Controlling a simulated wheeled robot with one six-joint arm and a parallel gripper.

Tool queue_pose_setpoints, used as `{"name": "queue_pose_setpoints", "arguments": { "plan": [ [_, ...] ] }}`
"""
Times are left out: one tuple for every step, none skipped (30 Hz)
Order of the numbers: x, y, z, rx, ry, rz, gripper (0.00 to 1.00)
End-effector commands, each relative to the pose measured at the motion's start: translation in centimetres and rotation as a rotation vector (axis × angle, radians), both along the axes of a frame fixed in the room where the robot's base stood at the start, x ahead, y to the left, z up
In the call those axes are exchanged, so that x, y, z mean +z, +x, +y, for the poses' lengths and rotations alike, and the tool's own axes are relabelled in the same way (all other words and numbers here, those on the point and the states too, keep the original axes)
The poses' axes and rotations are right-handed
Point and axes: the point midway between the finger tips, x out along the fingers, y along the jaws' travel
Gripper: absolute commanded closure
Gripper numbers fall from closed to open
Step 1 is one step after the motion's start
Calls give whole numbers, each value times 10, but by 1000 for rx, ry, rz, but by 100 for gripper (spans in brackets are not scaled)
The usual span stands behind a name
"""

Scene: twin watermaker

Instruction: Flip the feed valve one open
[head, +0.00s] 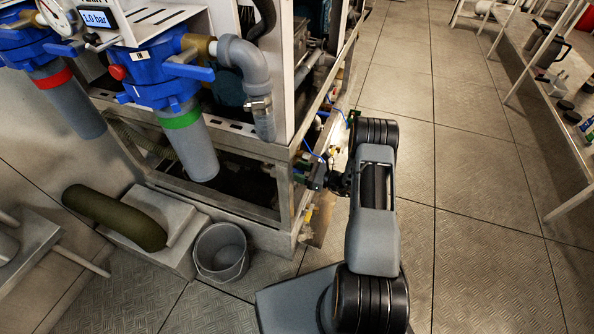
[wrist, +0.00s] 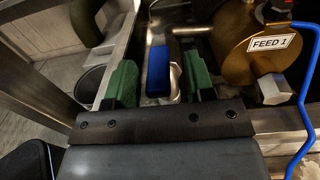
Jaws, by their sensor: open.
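A brass-coloured round body with a white "FEED 1" label (wrist: 273,42) is at the upper right of the wrist view. Left of it, a blue handle (wrist: 158,68) stands beside a bent metal rod (wrist: 190,31); I take it for the feed valve one lever. My gripper (wrist: 157,82) is open, with one green finger on each side of the blue handle. Gaps show on both sides, so it does not grip the handle. In the head view my gripper (head: 318,174) is at the right side of the metal frame, where the valve is too small to make out.
The metal frame (head: 230,158) stands close left of my arm. A grey bucket (head: 221,252) is on the floor beside it. Blue filter housings (head: 165,75) hang above. A blue tube (wrist: 304,105) runs along the right of the wrist view. The floor to the right is clear.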

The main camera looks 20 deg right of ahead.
Motion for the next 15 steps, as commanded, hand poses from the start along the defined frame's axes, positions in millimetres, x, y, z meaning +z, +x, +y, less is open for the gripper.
{"name": "queue_pose_setpoints", "arguments": {
  "plan": [
    [2,-5,-8,-5,1,2,51],
    [2,-9,-13,-5,2,2,51],
    [2,-14,-19,-6,1,2,51],
    [2,-18,-24,-6,1,2,51],
    [2,-22,-30,-6,1,2,51],
    [3,-27,-36,-5,1,0,51],
    [3,-31,-42,-6,1,0,51],
    [2,-34,-46,-5,1,1,51],
    [2,-39,-53,-6,1,1,51],
    [2,-43,-57,-5,1,1,51],
    [2,-46,-62,-6,1,1,51],
    [2,-51,-67,-4,1,1,51],
    [2,-54,-71,-5,1,0,51],
    [2,-57,-75,-4,1,0,51],
    [2,-60,-79,-4,1,0,51]
  ]
}}
